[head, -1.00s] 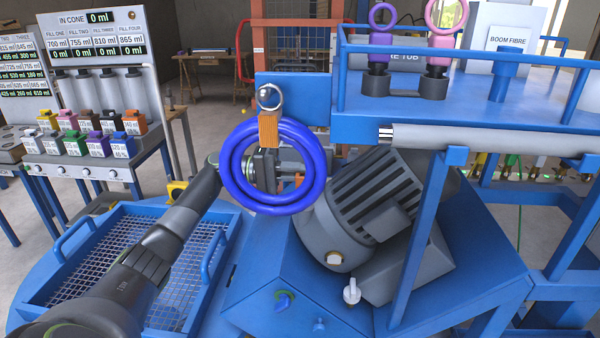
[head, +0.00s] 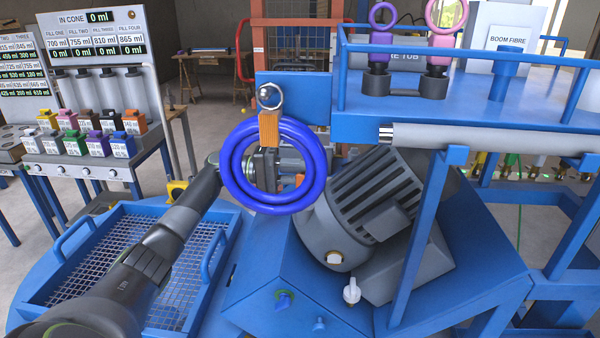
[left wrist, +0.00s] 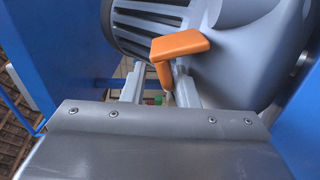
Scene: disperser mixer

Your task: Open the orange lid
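In the left wrist view, an orange bent handle (left wrist: 181,44), which looks like part of the orange lid, stands in front of a grey rounded housing. Its stem runs down between the two fingers of my left gripper (left wrist: 158,88). The fingers look apart, with a gap around the stem; I cannot tell whether either finger touches it. In the head view, my left gripper (head: 287,168) is partly hidden behind a thick blue ring. A small bit of orange (head: 299,180) shows through the ring near the fingertips. My right gripper is not in view.
The blue ring (head: 233,180) has an orange block (head: 268,131) at its top. A grey finned motor (head: 370,200) sits just right. A blue mesh tray (head: 90,265) lies at left. A blue shelf (head: 450,120) with ringed tools stands at right.

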